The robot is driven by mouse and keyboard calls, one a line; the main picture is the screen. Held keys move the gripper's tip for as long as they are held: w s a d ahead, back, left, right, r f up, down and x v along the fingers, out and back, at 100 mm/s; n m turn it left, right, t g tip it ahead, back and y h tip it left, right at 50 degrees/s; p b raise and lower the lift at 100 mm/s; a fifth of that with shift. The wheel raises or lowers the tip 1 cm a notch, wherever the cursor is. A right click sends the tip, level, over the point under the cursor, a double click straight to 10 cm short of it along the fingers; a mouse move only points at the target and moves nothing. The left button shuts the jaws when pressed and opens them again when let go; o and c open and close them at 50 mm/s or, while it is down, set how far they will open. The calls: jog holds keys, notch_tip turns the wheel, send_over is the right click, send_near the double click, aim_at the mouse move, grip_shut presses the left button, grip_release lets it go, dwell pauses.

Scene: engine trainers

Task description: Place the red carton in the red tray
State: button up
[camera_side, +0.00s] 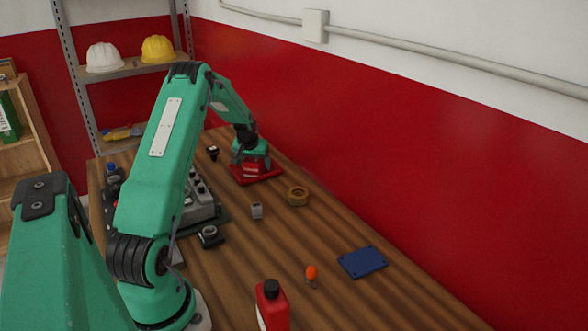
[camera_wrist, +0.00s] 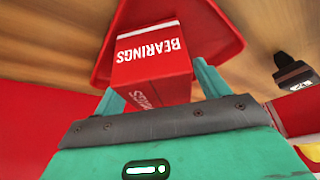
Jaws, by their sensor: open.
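The red carton (camera_wrist: 152,62), lettered "BEARINGS", sits over the red tray (camera_wrist: 226,32) in the wrist view, apparently resting in it. In the side view the carton (camera_side: 251,169) shows below my gripper (camera_side: 250,158), with the red tray (camera_side: 268,177) around its base at the table's far end. My gripper's two green fingers (camera_wrist: 158,84) stand open, one on each side of the carton's near end. Whether either finger touches the carton is unclear. Part of the carton is hidden by the gripper body in the wrist view.
A small black object (camera_side: 213,153) stands left of the tray, and a brown ring (camera_side: 298,197) and grey part (camera_side: 256,211) lie nearer. A blue plate (camera_side: 362,262), orange item (camera_side: 311,272) and red bottle (camera_side: 272,308) are further toward the front. The red wall (camera_side: 400,180) borders the right.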

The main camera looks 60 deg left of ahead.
jog(key=v, duration=1.1)
jog(key=shift+r, duration=0.4)
jog(key=shift+s, duration=0.1)
jog(key=s+d+r+m+t, duration=0.15)
jog(key=d+r, duration=0.25)
jog(key=d, duration=0.5)
jog(key=d+r+m+h, duration=0.1)
jog(key=d+r+m, duration=0.1)
jog(key=d+r, duration=0.45)
jog(key=d+r+m, duration=0.1)
jog(key=d+r, duration=0.1)
jog(key=d, duration=0.8)
jog(key=s+d+m+h, duration=0.2)
jog(key=s+d+m, duration=0.3)
jog(key=s+d, duration=0.9)
jog(key=d+t, duration=0.1)
jog(key=d, duration=0.2)
jog(key=shift+s+h, duration=0.3)
jog(key=shift+s, duration=0.1)
